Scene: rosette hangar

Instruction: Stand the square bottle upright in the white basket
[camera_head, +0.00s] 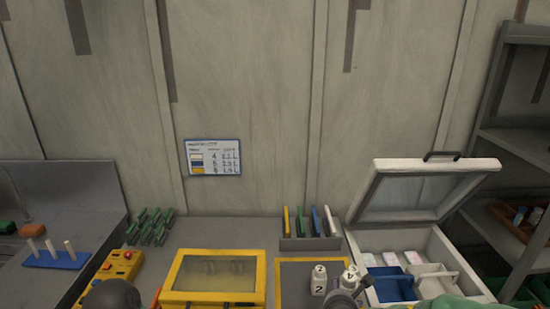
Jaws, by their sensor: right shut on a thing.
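The white basket (436,283) sits inside the open cooler box at the right, beside a blue basket (392,287). My right gripper (354,289) is low in the picture, left of the cooler box, and partly cut off by the bottom edge. It is shut on a white numbered bottle (349,277), which looks tilted and is partly hidden. Its square shape is hard to make out at this size. Another white bottle (318,280), marked 2, stands upright just left of it.
The cooler box's raised lid (427,190) stands behind the baskets; pale packs (391,259) lie at its back. A yellow-framed case (213,276) lies left of the bottles. A rack of coloured plates (310,243) stands behind them. Shelves (510,145) rise at far right.

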